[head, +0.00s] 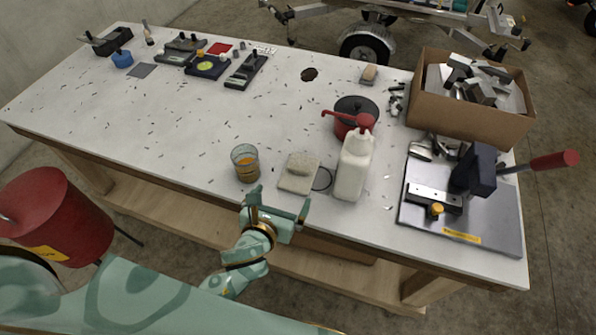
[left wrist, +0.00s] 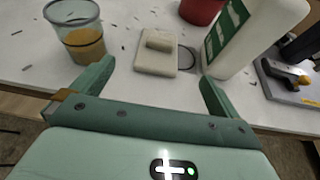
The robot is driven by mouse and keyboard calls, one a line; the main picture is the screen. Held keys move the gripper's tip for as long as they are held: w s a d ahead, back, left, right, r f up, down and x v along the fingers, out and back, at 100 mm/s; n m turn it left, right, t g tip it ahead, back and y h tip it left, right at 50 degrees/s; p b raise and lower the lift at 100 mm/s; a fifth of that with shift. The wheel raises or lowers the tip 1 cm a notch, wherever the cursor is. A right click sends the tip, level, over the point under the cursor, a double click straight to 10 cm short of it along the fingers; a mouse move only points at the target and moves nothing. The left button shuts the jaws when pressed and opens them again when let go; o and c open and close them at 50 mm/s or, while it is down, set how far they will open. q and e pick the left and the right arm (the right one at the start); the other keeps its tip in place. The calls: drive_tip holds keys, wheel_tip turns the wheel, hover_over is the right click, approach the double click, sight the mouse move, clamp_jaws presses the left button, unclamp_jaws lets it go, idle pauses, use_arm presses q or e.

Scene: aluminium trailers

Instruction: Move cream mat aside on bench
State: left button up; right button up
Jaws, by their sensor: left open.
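The cream mat (head: 294,185) lies on the white bench near its front edge, with a beige block (head: 303,166) resting on its far part. In the left wrist view the mat (left wrist: 151,64) lies ahead between my fingertips, with the block (left wrist: 159,40) on it. My left gripper (head: 278,204) is open and empty at the bench's front edge, just short of the mat and not touching it. It also shows in the left wrist view (left wrist: 155,80). My right gripper is not in view.
A clear cup with orange contents (head: 245,165) stands left of the mat. A white bottle (head: 353,167) stands close on its right, with a thin dark loop (head: 323,179) between. A red pot (head: 354,116) is behind. The bench's left-middle (head: 150,120) is mostly clear apart from scattered shavings.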

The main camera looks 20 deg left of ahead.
sight(298, 172)
use_arm(q)
drive_tip(key=b+x, duration=0.2)
drive_tip(key=x, duration=0.7)
drive_tip(key=shift+w+f, duration=0.15)
drive_tip(key=shift+f, duration=0.05)
drive_tip(key=shift+w+f, duration=0.1)
drive_tip(key=shift+w, duration=0.2)
drive_tip(key=shift+w+f, duration=0.15)
drive_tip(key=shift+w, duration=0.1)
drive_tip(key=b+x, duration=0.1)
drive_tip(key=x, duration=0.1)
drive_tip(key=b+x, duration=0.1)
drive_tip(key=x, duration=0.1)
drive_tip(key=shift+s+f, duration=0.15)
drive_tip(key=shift+f, duration=0.05)
drive_tip(key=shift+w+d+f, duration=0.1)
drive_tip(key=shift+w, duration=0.25)
drive_tip(key=shift+c, duration=0.3)
drive_tip(key=c, duration=0.9)
drive_tip(key=shift+c, duration=0.2)
